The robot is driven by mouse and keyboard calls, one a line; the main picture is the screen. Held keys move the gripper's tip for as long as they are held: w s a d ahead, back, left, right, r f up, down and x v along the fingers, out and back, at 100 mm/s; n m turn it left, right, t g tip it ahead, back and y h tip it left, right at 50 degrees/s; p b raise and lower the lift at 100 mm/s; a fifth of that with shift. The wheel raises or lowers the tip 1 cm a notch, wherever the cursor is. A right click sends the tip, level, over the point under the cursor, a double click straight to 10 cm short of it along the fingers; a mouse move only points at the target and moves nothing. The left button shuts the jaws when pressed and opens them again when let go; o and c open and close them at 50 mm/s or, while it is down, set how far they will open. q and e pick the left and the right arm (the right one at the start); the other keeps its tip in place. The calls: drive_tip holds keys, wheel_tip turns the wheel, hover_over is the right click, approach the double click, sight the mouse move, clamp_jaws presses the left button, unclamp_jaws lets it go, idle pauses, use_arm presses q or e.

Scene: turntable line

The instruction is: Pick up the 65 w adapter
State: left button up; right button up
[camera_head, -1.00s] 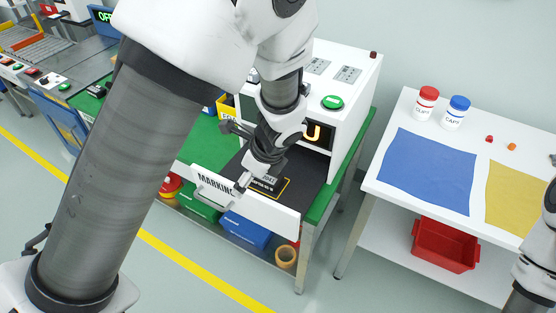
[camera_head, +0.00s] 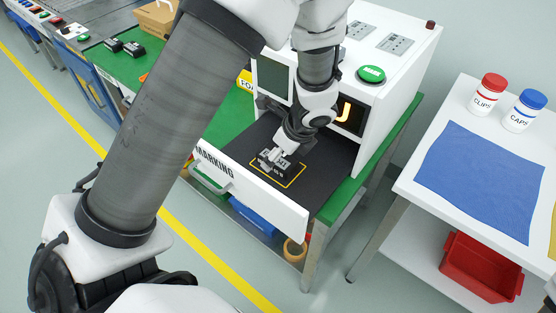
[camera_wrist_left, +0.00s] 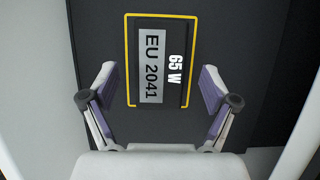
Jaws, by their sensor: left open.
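The 65 W adapter (camera_wrist_left: 151,55) is a dark block with a grey "EU 2041" label and white "65 W" print. It lies inside a yellow outline on the dark drawer floor of the marking station. In the head view the adapter (camera_head: 284,171) is partly hidden by my left gripper (camera_head: 276,157). In the left wrist view my left gripper (camera_wrist_left: 160,78) is open, with one finger to each side of the adapter and visible gaps between. I cannot tell how far the fingertips are above the drawer floor.
The drawer's white "MARKING" front (camera_head: 250,193) stands up on the near side. The white machine housing (camera_head: 390,75) rises behind the drawer. A white table (camera_head: 410,183) at the right holds a blue mat (camera_head: 480,180) and two capped bottles. Dark blocks (camera_head: 132,48) lie on the green bench.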

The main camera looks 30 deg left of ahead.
use_arm(q)
drive_tip(key=shift+x, duration=1.25)
drive_tip(key=shift+d+r, duration=0.1)
drive_tip(key=shift+f+b, duration=0.25)
drive_tip(key=shift+b, duration=0.05)
drive_tip(key=shift+c, duration=0.3)
drive_tip(key=c, duration=1.4)
